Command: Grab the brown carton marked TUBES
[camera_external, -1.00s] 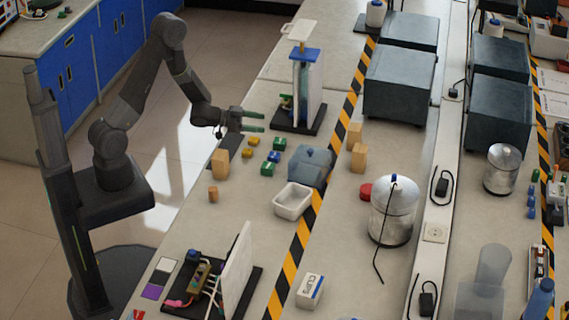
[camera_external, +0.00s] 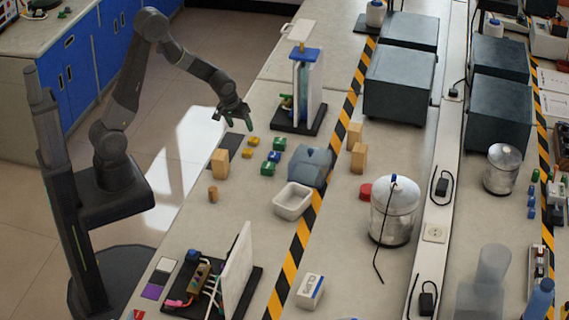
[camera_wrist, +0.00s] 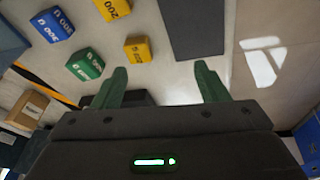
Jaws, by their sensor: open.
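Three plain brown boxes show in the external view. One (camera_external: 220,163) stands near the bench's left edge, and two (camera_external: 354,134) (camera_external: 359,158) stand together right of the striped tape. No TUBES lettering is readable on any, so I cannot tell which is the marked carton. The wrist view shows a brown box (camera_wrist: 27,108) at its left, beyond the tape. My gripper (camera_external: 237,124) is open and empty, fingers pointing down, above the bench behind the left box. In the wrist view its green fingers (camera_wrist: 161,68) are spread with nothing between them.
Yellow, green and blue numbered blocks (camera_wrist: 85,63) lie near a dark mat (camera_wrist: 192,25). A small brown cylinder (camera_external: 213,194) stands before the left box. A white tray (camera_external: 293,202), a blue-grey container (camera_external: 310,165) and a dark-based stand (camera_external: 298,118) are to the right.

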